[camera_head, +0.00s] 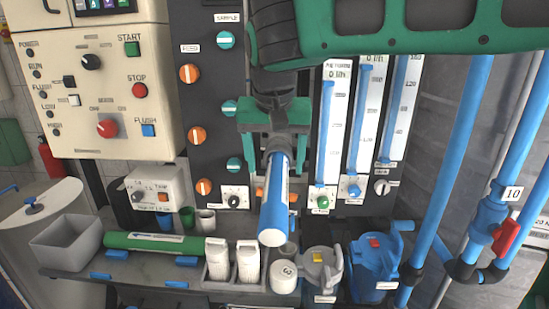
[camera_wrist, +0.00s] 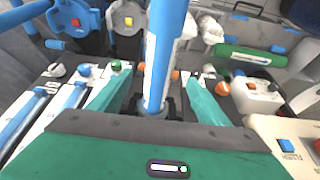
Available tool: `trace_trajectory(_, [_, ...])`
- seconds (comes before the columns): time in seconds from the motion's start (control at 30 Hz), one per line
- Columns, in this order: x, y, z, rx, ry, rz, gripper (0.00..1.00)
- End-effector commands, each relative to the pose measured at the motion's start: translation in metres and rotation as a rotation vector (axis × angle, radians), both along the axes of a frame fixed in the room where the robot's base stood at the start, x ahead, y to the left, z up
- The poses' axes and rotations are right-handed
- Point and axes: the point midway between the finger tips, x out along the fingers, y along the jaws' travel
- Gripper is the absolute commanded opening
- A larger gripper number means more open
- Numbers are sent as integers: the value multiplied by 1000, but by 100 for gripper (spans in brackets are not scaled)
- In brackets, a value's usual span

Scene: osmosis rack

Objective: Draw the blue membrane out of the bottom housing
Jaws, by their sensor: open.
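The blue membrane (camera_head: 274,202) is a blue cylinder with a white label, slanting down below my gripper (camera_head: 274,150) in the head view, its round end facing the camera. In the wrist view, the membrane (camera_wrist: 163,50) runs from the top edge down between the two green fingers of my gripper (camera_wrist: 160,88). The fingers are open, with a visible gap on each side of the membrane. The bottom housing cannot be made out; my gripper and wrist hide what lies behind the membrane's upper end.
A green cylinder (camera_head: 155,243) lies on the shelf beside a grey bin (camera_head: 66,244). White bottles (camera_head: 248,260), a grey-lidded housing (camera_head: 322,272) and a blue one (camera_head: 374,268) stand at the front. Blue pipes (camera_head: 456,150) rise at right. The valve panel (camera_head: 205,110) stands behind.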

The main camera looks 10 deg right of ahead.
Motion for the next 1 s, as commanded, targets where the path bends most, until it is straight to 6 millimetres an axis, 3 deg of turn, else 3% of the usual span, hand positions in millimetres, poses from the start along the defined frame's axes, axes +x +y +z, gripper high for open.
trace_trajectory(1.0, [29, -7, -82, -1, 2, -2, 70])
